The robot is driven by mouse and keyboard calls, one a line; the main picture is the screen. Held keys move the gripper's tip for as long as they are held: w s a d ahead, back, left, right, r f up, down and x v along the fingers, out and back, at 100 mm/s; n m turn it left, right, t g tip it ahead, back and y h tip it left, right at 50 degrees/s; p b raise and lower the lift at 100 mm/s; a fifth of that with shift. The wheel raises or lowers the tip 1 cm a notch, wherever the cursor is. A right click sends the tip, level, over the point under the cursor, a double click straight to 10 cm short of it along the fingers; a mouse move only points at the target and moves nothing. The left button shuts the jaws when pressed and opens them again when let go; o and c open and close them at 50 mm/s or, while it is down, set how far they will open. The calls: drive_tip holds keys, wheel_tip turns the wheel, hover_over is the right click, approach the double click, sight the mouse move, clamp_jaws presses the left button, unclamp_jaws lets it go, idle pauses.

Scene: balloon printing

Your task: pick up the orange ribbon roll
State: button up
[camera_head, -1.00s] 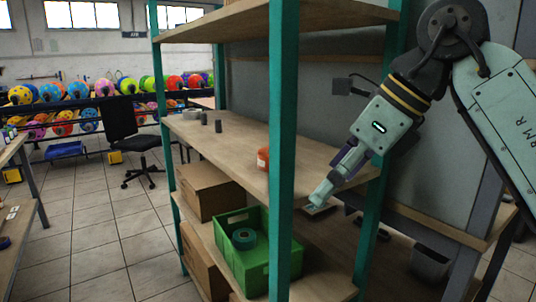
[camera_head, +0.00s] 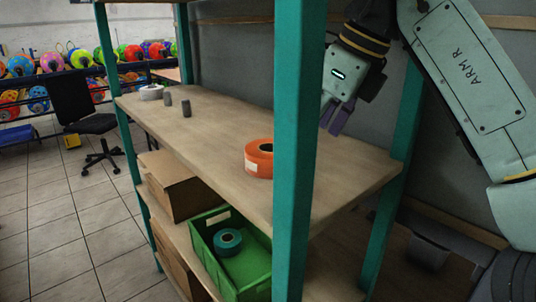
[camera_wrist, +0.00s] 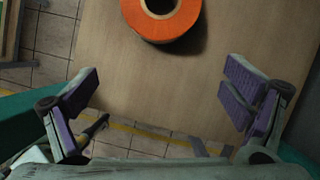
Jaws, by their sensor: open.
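The orange ribbon roll (camera_head: 260,158) lies flat on the wooden middle shelf, just left of the near teal post, which hides part of its right edge. It has a pale label on its side. In the wrist view the orange ribbon roll (camera_wrist: 164,24) is at the top centre, cut off by the frame edge, beyond the fingertips. My gripper (camera_head: 337,120) is right of the post, above the shelf. In the wrist view my gripper (camera_wrist: 160,88) is open with purple pads wide apart and nothing between them.
A teal post (camera_head: 296,130) stands between the roll and my arm in the head view. Grey cylinders (camera_head: 186,106) and a white roll (camera_head: 151,92) sit at the shelf's far end. Below are a green crate (camera_head: 255,268) with a teal roll (camera_head: 228,240) and cardboard boxes (camera_head: 176,186).

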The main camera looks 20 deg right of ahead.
sight(271, 148)
drive_tip(key=w+a, duration=0.1)
drive_tip(key=w, duration=0.1)
drive_tip(key=w+a, duration=0.2)
drive_tip(key=shift+w+p, duration=0.1)
drive_tip(key=shift+p, duration=0.25)
drive_tip(key=x, duration=0.5)
drive_tip(key=shift+w+a, duration=0.3)
drive_tip(key=shift+w, duration=0.1)
drive_tip(key=c, duration=1.3)
drive_tip(key=shift+r, duration=0.1)
